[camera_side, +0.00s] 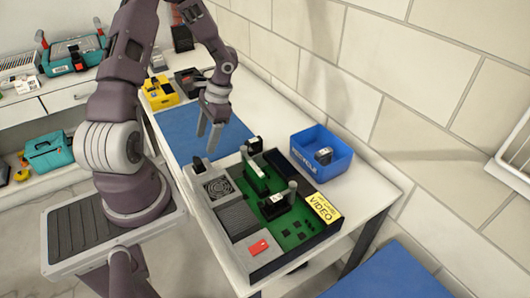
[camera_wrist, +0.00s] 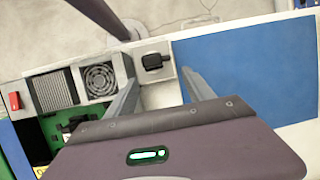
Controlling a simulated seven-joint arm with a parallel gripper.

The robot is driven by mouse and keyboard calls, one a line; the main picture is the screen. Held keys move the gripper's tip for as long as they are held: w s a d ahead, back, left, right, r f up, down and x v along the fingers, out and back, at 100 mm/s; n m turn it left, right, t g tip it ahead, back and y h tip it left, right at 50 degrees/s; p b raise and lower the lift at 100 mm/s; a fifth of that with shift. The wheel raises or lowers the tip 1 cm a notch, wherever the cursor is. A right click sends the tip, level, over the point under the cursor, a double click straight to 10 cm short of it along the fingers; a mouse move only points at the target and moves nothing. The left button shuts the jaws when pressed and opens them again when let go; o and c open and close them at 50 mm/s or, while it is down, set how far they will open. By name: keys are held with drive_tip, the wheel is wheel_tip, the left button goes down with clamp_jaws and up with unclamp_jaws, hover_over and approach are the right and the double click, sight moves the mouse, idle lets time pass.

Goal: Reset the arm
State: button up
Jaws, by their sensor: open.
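My gripper (camera_side: 209,137) is open and empty in the side view, its two fingers pointing down above the blue mat (camera_side: 180,128), just behind the electronics board. In the wrist view its fingers (camera_wrist: 162,92) stand well apart with nothing between them. The blue mat also fills the right of the wrist view (camera_wrist: 250,60). The electronics board (camera_side: 262,228) lies on the white table, with a fan grille, a heat sink, a red part and a green circuit area. Its fan grille (camera_wrist: 99,79) shows left of the fingers in the wrist view.
A blue bin (camera_side: 335,165) with a dark and grey part inside stands right of the board. A yellow case (camera_side: 160,93) stands at the mat's far end. A small black block (camera_wrist: 153,62) sits near the fingers. A tiled wall runs along the table's right side.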

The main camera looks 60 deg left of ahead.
drive_tip(key=w+d+r+t+y, duration=0.3)
drive_tip(key=w+r+t, duration=0.5)
drive_tip(key=w+r, duration=0.8)
drive_tip(key=w+d+r+m+t+h, duration=0.15)
drive_tip(key=w+d+r+t, duration=0.25)
drive_tip(key=d+r, duration=0.65)
drive_tip(key=s+d+r+h, duration=0.2)
drive_tip(key=s+d, duration=0.2)
drive_tip(key=d, duration=0.3)
drive_tip(key=s+d+r+h, duration=0.1)
drive_tip(key=s+d+h, duration=0.1)
drive_tip(key=s+d, duration=0.4)
drive_tip(key=s+f+n+g+y, duration=0.1)
drive_tip(key=s+f+g+y, duration=0.1)
drive_tip(key=s, duration=1.5)
drive_tip(key=shift+a+f, duration=0.2)
drive_tip(key=shift+f, duration=0.3)
